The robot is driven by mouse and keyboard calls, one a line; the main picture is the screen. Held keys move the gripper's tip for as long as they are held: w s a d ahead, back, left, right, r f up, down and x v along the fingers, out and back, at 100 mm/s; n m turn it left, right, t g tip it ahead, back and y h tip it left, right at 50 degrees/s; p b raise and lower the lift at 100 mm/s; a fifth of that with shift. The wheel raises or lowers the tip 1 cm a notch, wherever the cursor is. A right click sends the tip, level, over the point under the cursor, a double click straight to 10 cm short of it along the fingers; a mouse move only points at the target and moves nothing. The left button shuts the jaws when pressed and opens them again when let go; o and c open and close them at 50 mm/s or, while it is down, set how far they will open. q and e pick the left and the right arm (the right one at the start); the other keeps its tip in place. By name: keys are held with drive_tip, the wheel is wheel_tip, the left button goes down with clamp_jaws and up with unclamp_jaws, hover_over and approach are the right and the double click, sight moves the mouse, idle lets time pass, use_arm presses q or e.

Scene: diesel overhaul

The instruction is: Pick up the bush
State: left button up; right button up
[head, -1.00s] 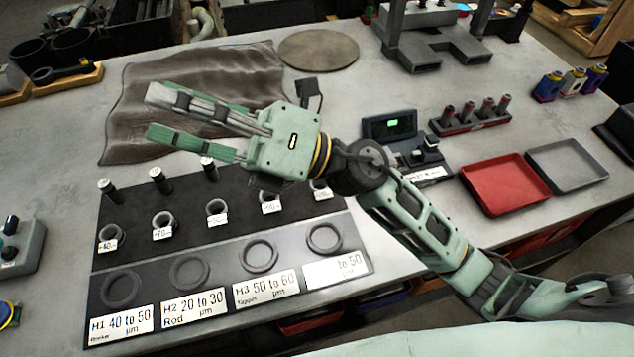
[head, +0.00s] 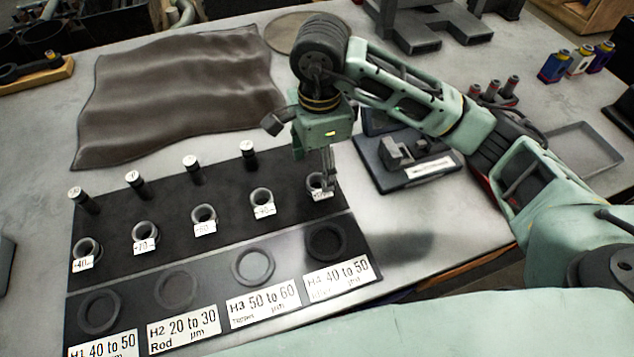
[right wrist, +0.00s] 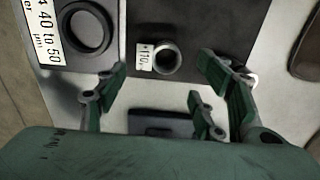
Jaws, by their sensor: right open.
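Several small grey ring bushes stand in a row on a black board (head: 225,235), each with a white tag. They include the leftmost bush (head: 87,248) and the second one (head: 145,232). The rightmost bush (head: 318,182) is partly behind my right gripper (head: 326,178). In the right wrist view this bush (right wrist: 166,58) has a tag that seems to read 110. My right gripper (right wrist: 160,88) is open and points down close to this bush, with its green fingers spread and nothing between them. My left gripper is not in view.
Black pins with white tops, such as one pin (head: 134,182), stand behind the bushes. Larger rings lie by the front labels (head: 338,277). A dark device (head: 415,160) sits close right of the gripper. A brown cloth (head: 175,90) lies behind.

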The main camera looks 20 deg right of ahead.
drive_tip(key=shift+s+f+p, duration=0.2)
drive_tip(key=shift+f+p, duration=0.1)
drive_tip(key=shift+f, duration=0.6)
drive_tip(key=f, duration=0.1)
drive_tip(key=f+p, duration=0.1)
drive_tip(key=f, duration=0.2)
drive_tip(key=shift+s+f+p, duration=0.1)
drive_tip(key=shift+s+p, duration=0.25)
drive_tip(key=shift+f, duration=0.25)
drive_tip(key=shift+w, duration=0.1)
drive_tip(key=shift+c, duration=0.3)
drive_tip(key=c, duration=1)
drive_tip(key=shift+r, duration=0.1)
drive_tip(key=shift+c, duration=0.2)
